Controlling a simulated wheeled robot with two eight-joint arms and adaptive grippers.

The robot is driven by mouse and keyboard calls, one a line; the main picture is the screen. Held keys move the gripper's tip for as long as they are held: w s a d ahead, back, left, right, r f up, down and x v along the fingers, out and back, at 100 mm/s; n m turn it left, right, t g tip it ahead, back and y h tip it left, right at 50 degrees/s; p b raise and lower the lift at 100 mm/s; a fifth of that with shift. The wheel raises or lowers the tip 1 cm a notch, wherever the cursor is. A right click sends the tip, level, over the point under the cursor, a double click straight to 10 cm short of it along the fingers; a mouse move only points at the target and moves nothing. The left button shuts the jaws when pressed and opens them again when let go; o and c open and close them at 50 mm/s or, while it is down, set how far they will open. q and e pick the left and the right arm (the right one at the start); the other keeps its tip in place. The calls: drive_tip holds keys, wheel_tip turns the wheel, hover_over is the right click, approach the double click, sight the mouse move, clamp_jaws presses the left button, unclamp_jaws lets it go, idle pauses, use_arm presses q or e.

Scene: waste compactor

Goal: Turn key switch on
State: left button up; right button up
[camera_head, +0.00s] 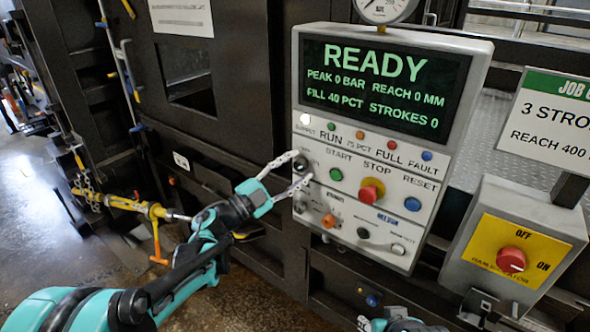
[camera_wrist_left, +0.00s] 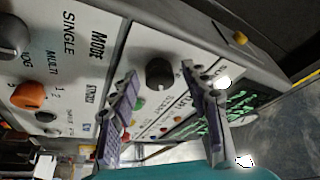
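The control panel (camera_head: 440,190) is a light box with a lit screen reading READY. A round black knob (camera_head: 301,164) sits at its left edge, left of the green START button; I take it to be the key switch, though its label is unreadable. My left gripper (camera_head: 300,169) is open, its two pale fingers pointing at this knob, one above and one below it. In the left wrist view the black knob (camera_wrist_left: 159,73) shows between the spread fingertips (camera_wrist_left: 159,80), with a gap on both sides. My right arm shows only as a teal piece at the bottom edge; its fingers are not clear.
Green START (camera_head: 336,174), red STOP (camera_head: 371,191) and blue RESET (camera_head: 412,204) buttons are right of the knob. Lower knobs, one orange (camera_head: 329,221), sit below. A yellow-faced isolator box (camera_head: 515,245) with a red knob stands at right. Dark machine walls are behind.

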use_arm(q)
drive_tip(key=v, duration=1.2)
idle(0.3)
